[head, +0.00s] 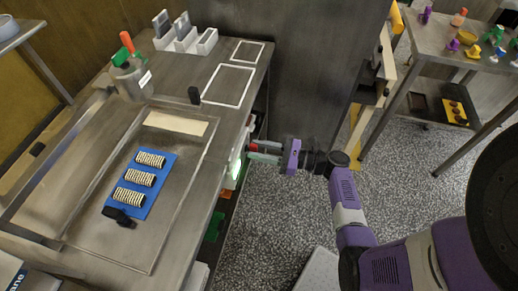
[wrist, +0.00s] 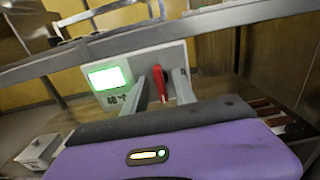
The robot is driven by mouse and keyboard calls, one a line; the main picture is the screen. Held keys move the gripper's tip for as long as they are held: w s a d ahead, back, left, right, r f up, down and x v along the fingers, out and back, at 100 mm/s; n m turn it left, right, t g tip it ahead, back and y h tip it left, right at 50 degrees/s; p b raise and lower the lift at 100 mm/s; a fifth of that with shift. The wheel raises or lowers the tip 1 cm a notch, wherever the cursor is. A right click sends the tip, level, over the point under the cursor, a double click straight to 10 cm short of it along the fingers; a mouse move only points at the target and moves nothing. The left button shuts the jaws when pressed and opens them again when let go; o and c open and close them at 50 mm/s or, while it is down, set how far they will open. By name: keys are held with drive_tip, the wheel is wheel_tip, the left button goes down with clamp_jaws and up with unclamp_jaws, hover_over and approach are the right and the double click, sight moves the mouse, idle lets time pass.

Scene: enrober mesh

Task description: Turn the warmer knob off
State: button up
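The warmer knob (wrist: 160,82) is a red lever-shaped handle on a pale control panel (wrist: 117,62) under the table's edge. In the wrist view it stands nearly upright between the two fingers of my gripper (wrist: 160,88). The fingers are apart, with a small gap seeming to show on each side of the knob; contact cannot be made out. The panel has a lit green screen (wrist: 109,77) and a printed marking below it. In the head view my gripper (head: 265,152) reaches the table's right side, beside the green glow of the screen (head: 236,167).
The metal table (head: 190,225) bears a blue mat (head: 152,197) with striped pieces, a black object, and a pot (head: 130,78) with coloured handles. Its edge runs just above my gripper. Another table (head: 420,45) stands at the back right. Speckled floor between is open.

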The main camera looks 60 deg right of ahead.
clamp_jaws()
drive_tip(key=shift+n, duration=0.3)
drive_tip(key=shift+s+a+f+n+b, duration=0.1)
drive_tip(key=shift+n+b, duration=1.85)
drive_tip(key=shift+n, duration=0.9)
drive_tip(key=shift+w+a+f+n+b, duration=0.15)
drive_tip(key=shift+n+b, duration=1.75)
drive_tip(key=shift+n, duration=1)
drive_tip(key=shift+s+f+n+b, duration=0.1)
drive_tip(key=shift+s+n+b, duration=0.05)
drive_tip(key=shift+n+b, duration=2.25)
drive_tip(key=shift+n+p, duration=0.4)
drive_tip(key=shift+n, duration=0.25)
unclamp_jaws()
